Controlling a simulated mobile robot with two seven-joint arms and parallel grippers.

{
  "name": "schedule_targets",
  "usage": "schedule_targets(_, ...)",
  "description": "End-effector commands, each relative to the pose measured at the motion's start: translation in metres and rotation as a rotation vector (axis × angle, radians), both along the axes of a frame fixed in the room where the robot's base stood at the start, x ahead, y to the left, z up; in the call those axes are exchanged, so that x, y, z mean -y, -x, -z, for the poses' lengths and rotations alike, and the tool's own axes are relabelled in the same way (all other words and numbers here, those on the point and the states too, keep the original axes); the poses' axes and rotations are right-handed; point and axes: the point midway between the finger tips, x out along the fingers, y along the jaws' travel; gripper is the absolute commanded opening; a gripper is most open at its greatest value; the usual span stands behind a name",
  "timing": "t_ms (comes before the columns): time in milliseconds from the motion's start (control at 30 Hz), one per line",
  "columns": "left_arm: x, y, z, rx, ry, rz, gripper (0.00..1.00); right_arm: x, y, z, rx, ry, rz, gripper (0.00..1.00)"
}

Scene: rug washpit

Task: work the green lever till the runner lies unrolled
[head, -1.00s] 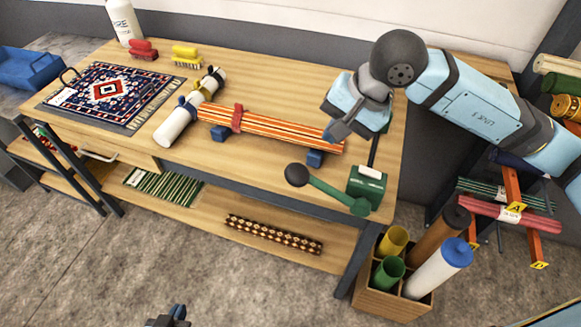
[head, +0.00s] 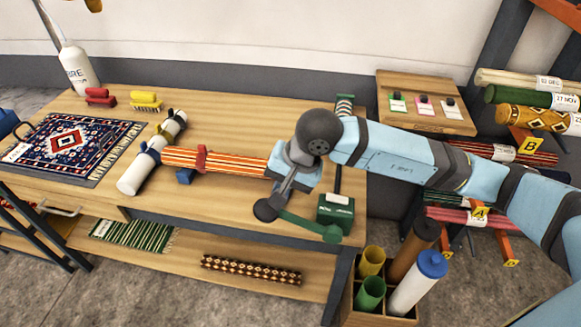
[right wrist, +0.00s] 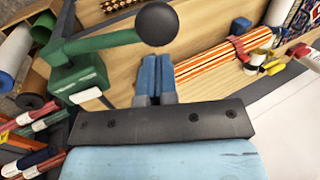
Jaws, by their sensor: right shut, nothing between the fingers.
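The green lever has a green arm (head: 308,224) with a dark round knob (head: 266,210), pivoting on a green box (head: 335,212) at the bench's right end. In the right wrist view the lever arm (right wrist: 100,43) runs across to its knob (right wrist: 156,23), just beyond my fingertips. My right gripper (head: 279,194) is shut and empty close to the knob; I cannot tell whether they touch. It also shows in the right wrist view (right wrist: 156,58). The orange striped runner (head: 232,160) lies rolled up with a red strap (head: 201,158); its right end is hidden behind my gripper. My left gripper is out of view.
A white roll (head: 138,172) and a patterned rug (head: 66,140) lie left on the bench. Red (head: 100,96) and yellow (head: 146,100) brushes stand behind. A wooden panel with buttons (head: 425,100) is at the back right. A crate of tubes (head: 382,318) stands below.

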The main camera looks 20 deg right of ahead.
Motion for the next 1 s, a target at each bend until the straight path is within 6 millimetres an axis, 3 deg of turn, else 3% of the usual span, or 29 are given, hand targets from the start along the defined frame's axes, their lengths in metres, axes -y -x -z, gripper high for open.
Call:
schedule_targets(300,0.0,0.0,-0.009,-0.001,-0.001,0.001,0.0,-0.016,-0.01,0.042,-0.002,-0.001,-0.001,0.0)
schedule_targets(1000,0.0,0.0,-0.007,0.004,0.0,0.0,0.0,-0.022,-0.015,0.056,-0.018,0.03,-0.001,0.0)
